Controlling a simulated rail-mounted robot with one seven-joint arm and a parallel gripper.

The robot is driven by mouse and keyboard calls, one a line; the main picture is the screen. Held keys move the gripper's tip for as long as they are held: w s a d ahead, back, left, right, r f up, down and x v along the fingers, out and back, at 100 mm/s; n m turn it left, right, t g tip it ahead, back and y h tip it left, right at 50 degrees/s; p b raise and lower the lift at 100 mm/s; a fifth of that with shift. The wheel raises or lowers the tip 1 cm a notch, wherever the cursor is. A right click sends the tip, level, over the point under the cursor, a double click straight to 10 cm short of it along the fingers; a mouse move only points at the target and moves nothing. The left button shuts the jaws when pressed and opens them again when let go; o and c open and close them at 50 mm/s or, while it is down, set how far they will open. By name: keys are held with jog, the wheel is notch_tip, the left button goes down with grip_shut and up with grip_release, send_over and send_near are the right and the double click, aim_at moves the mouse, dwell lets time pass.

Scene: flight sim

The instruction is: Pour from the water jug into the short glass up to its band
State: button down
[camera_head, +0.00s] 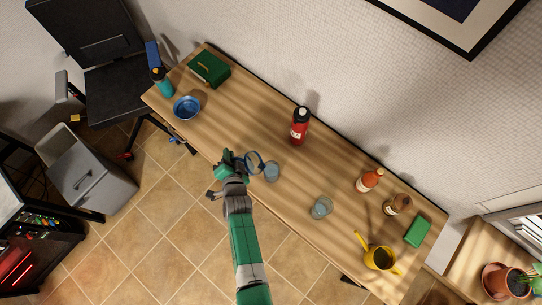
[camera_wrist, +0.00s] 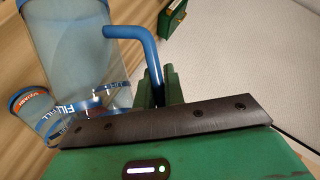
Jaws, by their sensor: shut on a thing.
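The water jug (camera_head: 255,161) is clear with a blue handle (camera_wrist: 148,48). My gripper (camera_head: 228,163) is shut on that handle; in the wrist view the clear jug body (camera_wrist: 70,40) fills the upper left. A short clear glass (camera_head: 272,172) stands on the table just right of the jug. In the wrist view a small clear glass with an orange mark (camera_wrist: 30,112) shows at left, beside the jug's lower part. Blue bands with "FILL" lettering show near it. The water level, and any stream, cannot be made out.
Another clear glass (camera_head: 321,207) stands further right on the wooden table (camera_head: 235,110). A red bottle (camera_head: 300,127) stands behind. A blue bowl (camera_head: 187,107) is at left.

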jog(key=shift+s+f, duration=0.15)
jog(key=shift+a+f+n, duration=0.3)
jog(key=shift+a+f, duration=0.05)
jog(key=shift+f, duration=0.05)
jog(key=shift+w+a+f+n+h, duration=0.1)
jog(key=shift+a+f+n+h, duration=0.1)
jog(key=shift+a+n+h, duration=0.25)
jog(key=shift+w+a+f+n+h, duration=0.1)
jog(key=shift+a+f+n+h, duration=0.2)
jog(key=shift+a, duration=0.2)
jog(key=a+f+n+h+b, duration=0.4)
jog(key=a+b, duration=0.1)
jog(key=a, duration=0.1)
jog(key=shift+f+b, duration=0.25)
jog(key=shift+b, duration=0.1)
jog(key=shift+s+r+n, duration=0.1)
jog(key=shift+n, duration=0.15)
notch_tip(320, 180, up, 4)
jog(key=p, duration=0.4)
